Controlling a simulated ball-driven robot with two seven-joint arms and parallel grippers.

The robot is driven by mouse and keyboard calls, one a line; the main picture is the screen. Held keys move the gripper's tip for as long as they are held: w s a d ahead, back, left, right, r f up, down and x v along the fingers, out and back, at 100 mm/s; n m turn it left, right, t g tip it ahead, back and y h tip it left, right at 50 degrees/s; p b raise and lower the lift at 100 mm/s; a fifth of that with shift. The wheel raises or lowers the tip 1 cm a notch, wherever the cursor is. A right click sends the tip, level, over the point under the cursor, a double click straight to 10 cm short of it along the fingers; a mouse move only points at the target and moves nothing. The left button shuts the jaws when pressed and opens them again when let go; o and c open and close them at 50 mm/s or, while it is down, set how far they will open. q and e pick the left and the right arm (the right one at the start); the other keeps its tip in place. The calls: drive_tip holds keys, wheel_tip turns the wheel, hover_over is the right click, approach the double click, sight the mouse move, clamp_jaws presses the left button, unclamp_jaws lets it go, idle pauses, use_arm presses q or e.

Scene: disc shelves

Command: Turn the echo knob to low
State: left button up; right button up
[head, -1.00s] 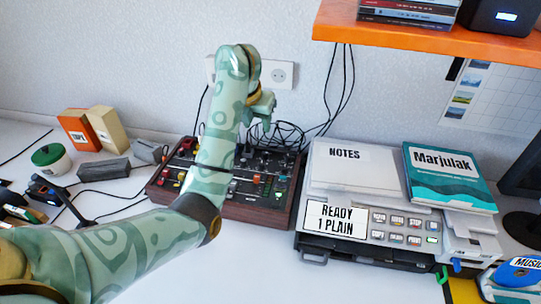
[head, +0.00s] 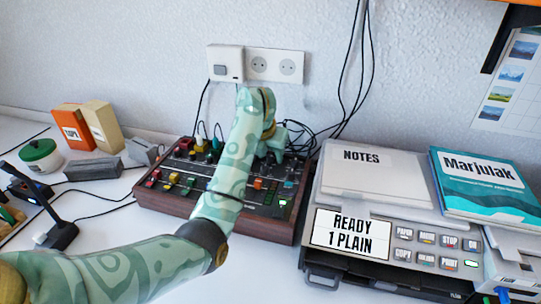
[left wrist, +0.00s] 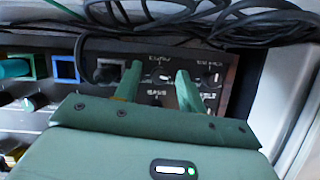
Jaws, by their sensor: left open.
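The mixer with dark wooden sides (head: 262,226) stands on the white desk, its panel full of coloured knobs and sliders. My left gripper (head: 278,140) is over its back right part, pointing down, and my forearm crosses the panel. In the left wrist view my left gripper (left wrist: 157,80) is open, its green fingers on either side of a small dark knob (left wrist: 159,77) on the black panel. A gap seems to remain between the fingers and the knob. The small labels are too blurred to read surely, so I cannot tell the echo knob's setting. My right gripper is out of view.
Black cables (left wrist: 230,25) run behind the mixer's back edge. A printer (head: 405,243) with a notes box (head: 365,175) and a teal book (head: 480,185) stands close on the right. Small boxes (head: 72,128) and a green-lidded jar (head: 40,155) stand left.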

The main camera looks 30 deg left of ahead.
use_arm(q)
clamp_jaws()
drive_tip(key=n+y, duration=0.1)
drive_tip(key=n, duration=0.1)
drive_tip(key=shift+d+n+p, duration=0.15)
drive_tip(key=shift+n+p, duration=0.2)
drive_tip(key=shift+n, duration=0.05)
drive_tip(key=shift+n+g+y, duration=0.4)
drive_tip(key=shift+n+y, duration=0.1)
drive_tip(key=shift+n, duration=1)
